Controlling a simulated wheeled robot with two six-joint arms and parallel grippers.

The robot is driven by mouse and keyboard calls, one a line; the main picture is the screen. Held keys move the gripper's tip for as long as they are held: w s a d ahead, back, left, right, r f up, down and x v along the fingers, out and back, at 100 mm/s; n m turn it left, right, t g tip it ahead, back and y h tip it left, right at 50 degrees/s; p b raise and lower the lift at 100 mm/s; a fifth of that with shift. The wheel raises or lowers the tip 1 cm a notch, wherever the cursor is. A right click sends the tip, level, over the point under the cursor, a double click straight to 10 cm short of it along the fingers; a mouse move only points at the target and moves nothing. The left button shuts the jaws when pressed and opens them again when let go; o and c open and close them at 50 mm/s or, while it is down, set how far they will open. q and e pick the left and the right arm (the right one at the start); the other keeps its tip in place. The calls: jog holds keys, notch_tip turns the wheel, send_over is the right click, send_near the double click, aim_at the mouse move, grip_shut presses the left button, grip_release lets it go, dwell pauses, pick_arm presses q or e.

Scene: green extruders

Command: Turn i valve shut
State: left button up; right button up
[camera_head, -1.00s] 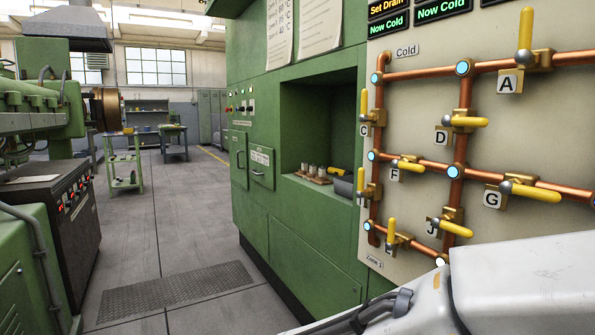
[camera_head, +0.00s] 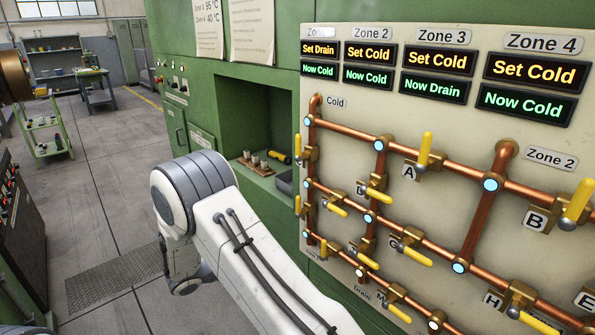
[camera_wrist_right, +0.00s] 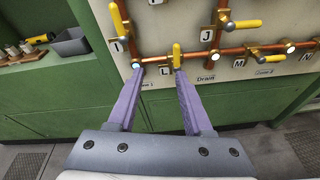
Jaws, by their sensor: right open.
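Valve I shows in the right wrist view at the upper left, with a yellow handle (camera_wrist_right: 117,20) standing roughly upright, along the vertical copper pipe (camera_wrist_right: 129,42), and a white "I" label (camera_wrist_right: 117,46). In the head view its yellow handle (camera_head: 297,205) shows at the panel's left edge, partly side-on, its label unreadable. My right gripper (camera_wrist_right: 159,73) is open and empty. Its purple fingers point at the lower pipe, below and right of valve I. Valve L's upright handle (camera_wrist_right: 177,55) is near the right fingertip; I cannot tell if they touch. My left gripper is out of view.
My white arm (camera_head: 250,250) covers the head view's lower middle. Several yellow-handled valves crowd the panel, including A (camera_head: 425,150) and J (camera_wrist_right: 240,24). Zone 1's display (camera_head: 319,49) reads Set Drain, Now Cold. A green recess with a grey bin (camera_wrist_right: 71,41) lies left.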

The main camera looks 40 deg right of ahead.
aim_at(297, 202)
jog(key=w+d+r+n+t+p, duration=0.1)
jog(key=w+d+p, duration=0.2)
jog(key=d, duration=0.2)
jog(key=w+d+r+n+t+h+p, duration=0.1)
jog(key=w+d+n+p, duration=0.1)
jog(key=d, duration=0.3)
jog(key=w+d+r+n+t+h+p, duration=0.1)
jog(key=w+d+t+p, duration=0.1)
jog(key=d+p, duration=0.3)
jog(key=shift+w+d+r+n, duration=0.2)
jog(key=shift+w+d, duration=0.05)
jog(key=shift+w, duration=0.2)
jog(key=shift+w+d+r+n, duration=0.15)
jog(key=shift+w+d+n, duration=0.05)
jog(key=shift+w, duration=0.2)
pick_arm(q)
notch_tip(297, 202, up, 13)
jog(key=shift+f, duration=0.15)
pick_arm(e)
grip_shut()
